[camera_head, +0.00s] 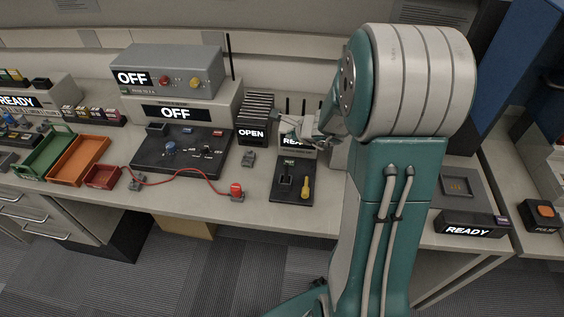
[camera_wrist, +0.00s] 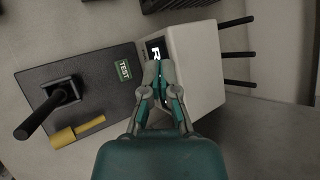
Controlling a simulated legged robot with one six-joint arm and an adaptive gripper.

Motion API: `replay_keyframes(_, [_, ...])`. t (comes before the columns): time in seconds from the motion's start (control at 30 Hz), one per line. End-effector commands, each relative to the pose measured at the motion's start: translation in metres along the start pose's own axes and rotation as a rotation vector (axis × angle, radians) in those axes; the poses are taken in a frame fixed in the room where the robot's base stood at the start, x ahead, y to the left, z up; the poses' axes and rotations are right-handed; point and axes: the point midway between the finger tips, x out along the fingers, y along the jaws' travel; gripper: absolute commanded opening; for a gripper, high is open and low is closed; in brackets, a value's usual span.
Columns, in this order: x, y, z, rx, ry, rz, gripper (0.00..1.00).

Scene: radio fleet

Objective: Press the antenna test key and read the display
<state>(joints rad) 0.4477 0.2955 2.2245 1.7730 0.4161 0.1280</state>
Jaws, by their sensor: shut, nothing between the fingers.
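A black test panel (camera_head: 278,196) lies on the bench in the head view, with a black lever (camera_head: 285,179) and a yellow-handled piece (camera_head: 305,187) on it. The panel also shows in the wrist view (camera_wrist: 105,92), with a green TEST label (camera_wrist: 123,70). Behind it stands a pale box (camera_wrist: 196,62) with a black display (camera_wrist: 154,47); only the start of its white text, "R", shows there, and "REA" in the head view (camera_head: 291,142). My gripper (camera_wrist: 159,72) is shut and empty in front of the display, covering part of it. Contact cannot be told.
A black OPEN unit (camera_head: 254,118) and a grey unit reading OFF (camera_head: 180,112) stand to the left. A red cable (camera_head: 190,171) runs to a red-topped connector (camera_head: 236,190). Green and orange trays (camera_head: 80,158) lie further left. A READY unit (camera_head: 470,226) is at right.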

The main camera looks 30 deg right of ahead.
Motion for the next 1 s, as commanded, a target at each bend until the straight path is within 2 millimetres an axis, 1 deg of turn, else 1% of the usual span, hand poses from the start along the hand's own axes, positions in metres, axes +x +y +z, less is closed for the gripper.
replay_keyframes(0.07, [0.001, -0.001, -0.003, 0.013, 0.005, -0.003, 0.00])
replay_keyframes(0.33, [0.001, 0.000, -0.002, 0.011, 0.004, -0.002, 0.00])
replay_keyframes(0.47, [0.006, 0.003, -0.005, 0.013, 0.003, 0.001, 0.00])
replay_keyframes(1.0, [0.051, 0.037, -0.038, 0.011, 0.003, 0.002, 0.00])
